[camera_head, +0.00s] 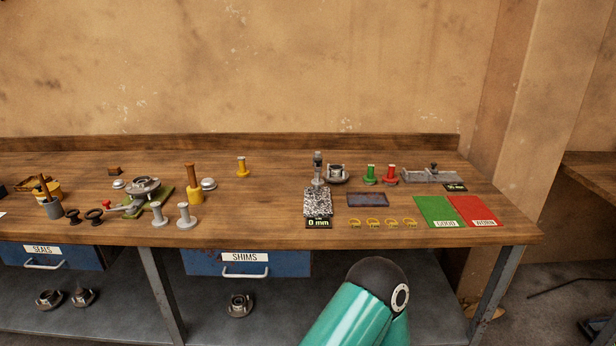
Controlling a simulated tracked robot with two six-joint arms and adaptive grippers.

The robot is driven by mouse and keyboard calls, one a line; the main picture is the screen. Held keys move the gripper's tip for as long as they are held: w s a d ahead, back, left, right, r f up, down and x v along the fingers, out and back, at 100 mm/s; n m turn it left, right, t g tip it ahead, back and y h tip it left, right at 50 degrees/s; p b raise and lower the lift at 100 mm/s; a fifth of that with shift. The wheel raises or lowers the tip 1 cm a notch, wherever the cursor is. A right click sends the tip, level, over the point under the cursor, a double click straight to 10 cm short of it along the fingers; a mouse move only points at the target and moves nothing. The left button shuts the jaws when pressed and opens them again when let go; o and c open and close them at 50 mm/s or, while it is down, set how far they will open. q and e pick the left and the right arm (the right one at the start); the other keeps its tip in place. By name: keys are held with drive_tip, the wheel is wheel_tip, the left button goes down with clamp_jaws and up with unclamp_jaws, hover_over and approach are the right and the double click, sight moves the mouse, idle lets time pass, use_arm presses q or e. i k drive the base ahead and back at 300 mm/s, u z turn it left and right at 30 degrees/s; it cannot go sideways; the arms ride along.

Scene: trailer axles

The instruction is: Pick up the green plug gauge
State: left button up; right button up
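The green plug gauge (370,175) stands upright on the wooden workbench (270,222), toward the back right. A similar red plug gauge (390,175) stands close beside it on the right. A teal and black link of my own arm shows at the bottom, in front of the bench, well below the gauges. Neither gripper shows in the head view, so I cannot see whether either one is open or shut.
A grey hub part (336,174) is left of the green gauge, beside a dial stand (318,200). A dark tray (368,199) and several yellow rings (374,223) lie in front. Green (439,211) and red (474,211) mats lie front right. A grey fixture (430,175) is behind them.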

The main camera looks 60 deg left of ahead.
sight(370, 179)
drive_tip(key=z, duration=1.15)
drive_tip(key=i, duration=0.1)
drive_tip(key=u, duration=2)
drive_tip(key=k, duration=0.9)
drive_tip(key=u, duration=0.2)
drive_tip(key=i, duration=0.9)
